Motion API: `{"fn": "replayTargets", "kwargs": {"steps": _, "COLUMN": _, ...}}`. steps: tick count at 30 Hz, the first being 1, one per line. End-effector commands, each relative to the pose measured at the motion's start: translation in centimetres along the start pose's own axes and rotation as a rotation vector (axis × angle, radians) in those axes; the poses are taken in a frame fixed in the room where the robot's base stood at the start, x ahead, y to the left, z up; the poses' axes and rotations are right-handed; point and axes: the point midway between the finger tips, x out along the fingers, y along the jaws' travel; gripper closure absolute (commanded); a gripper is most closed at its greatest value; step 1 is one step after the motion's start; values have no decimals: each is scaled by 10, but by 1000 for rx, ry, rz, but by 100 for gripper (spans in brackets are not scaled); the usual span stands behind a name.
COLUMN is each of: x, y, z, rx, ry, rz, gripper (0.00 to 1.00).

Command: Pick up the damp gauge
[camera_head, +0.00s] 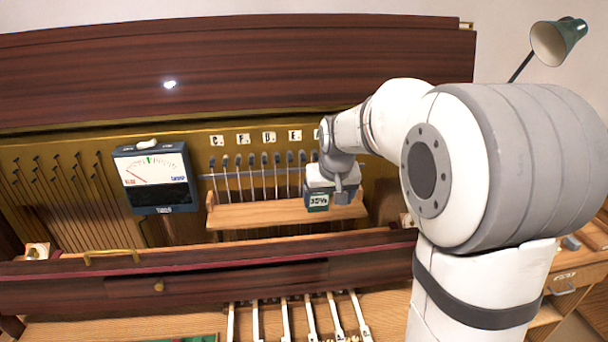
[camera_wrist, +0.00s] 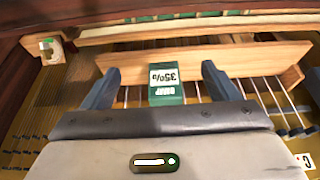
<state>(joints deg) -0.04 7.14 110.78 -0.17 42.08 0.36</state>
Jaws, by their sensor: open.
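The damp gauge (camera_head: 317,202) is a small green box with a white "35%" label, at the right part of a wooden shelf inside the piano. In the wrist view the damp gauge (camera_wrist: 167,88) lies between my two dark fingers, with a visible gap on each side. My gripper (camera_wrist: 161,70) is open around it, and neither finger appears to touch it. In the head view my gripper (camera_head: 334,188) is right at the gauge and partly hides its surroundings.
The wooden shelf (camera_head: 250,215) sits before a row of hammers and wires. A large needle meter (camera_head: 157,195) stands to the left. A dark wooden rail (camera_head: 215,272) runs in front, with keys (camera_head: 285,318) below. A green lamp (camera_head: 556,42) is at the upper right.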

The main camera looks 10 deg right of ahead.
Motion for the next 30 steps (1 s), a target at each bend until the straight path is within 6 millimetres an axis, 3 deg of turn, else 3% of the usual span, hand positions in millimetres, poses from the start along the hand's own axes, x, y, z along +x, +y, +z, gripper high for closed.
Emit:
{"fn": "replayTargets", "kwargs": {"steps": 1, "x": 9, "y": 0, "z": -21, "rx": 0, "ry": 5, "rz": 0, "gripper": 18}}
{"fn": "replayTargets", "kwargs": {"steps": 3, "x": 20, "y": 0, "z": -42, "rx": 0, "ry": 18, "rz": 0, "gripper": 18}}
{"fn": "replayTargets", "kwargs": {"steps": 8, "x": 37, "y": 0, "z": -70, "rx": 0, "ry": 38, "rz": 0, "gripper": 18}}
{"fn": "replayTargets", "kwargs": {"steps": 30, "x": 116, "y": -4, "z": -91, "rx": -2, "ry": 42, "rz": -1, "gripper": 18}}
